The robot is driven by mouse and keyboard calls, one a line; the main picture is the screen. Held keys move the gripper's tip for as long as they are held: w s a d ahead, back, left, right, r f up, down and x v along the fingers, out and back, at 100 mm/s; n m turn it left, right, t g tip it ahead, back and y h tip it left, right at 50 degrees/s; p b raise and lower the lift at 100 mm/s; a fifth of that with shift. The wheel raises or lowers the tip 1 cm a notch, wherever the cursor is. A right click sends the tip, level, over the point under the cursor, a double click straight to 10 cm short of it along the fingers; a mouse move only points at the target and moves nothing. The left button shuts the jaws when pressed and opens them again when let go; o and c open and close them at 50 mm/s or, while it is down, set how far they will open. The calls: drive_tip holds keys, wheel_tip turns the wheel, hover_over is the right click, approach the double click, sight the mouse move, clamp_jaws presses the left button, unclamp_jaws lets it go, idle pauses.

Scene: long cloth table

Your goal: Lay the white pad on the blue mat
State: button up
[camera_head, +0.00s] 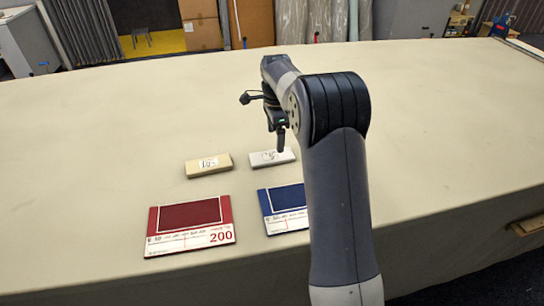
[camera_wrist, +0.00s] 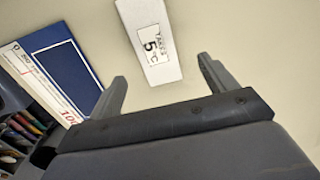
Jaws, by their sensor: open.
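The white pad (camera_head: 272,157) lies flat on the table behind the blue mat, and it carries a dark printed label. In the wrist view the white pad (camera_wrist: 149,42) is ahead of my gripper, in line with the gap between the fingers. The blue mat (camera_head: 283,202) lies flat with its right side hidden by my arm in the head view; it also shows at the left of the wrist view (camera_wrist: 60,58). My gripper (camera_wrist: 160,82) is open and empty. In the head view my gripper (camera_head: 281,145) hangs over or near the white pad.
A beige pad (camera_head: 209,165) lies just left of the white pad. A red mat (camera_head: 189,224) marked 200 lies left of the blue mat. The cloth table (camera_head: 110,130) is otherwise wide and clear, with its front edge close below the mats.

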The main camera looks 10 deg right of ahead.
sight(276, 155)
drive_tip(key=f, duration=0.6)
drive_tip(key=shift+s+f+p, duration=0.2)
drive_tip(key=shift+s+p, duration=0.1)
drive_tip(key=shift+p, duration=0.05)
drive_tip(key=shift+c, duration=0.2)
drive_tip(key=c, duration=1)
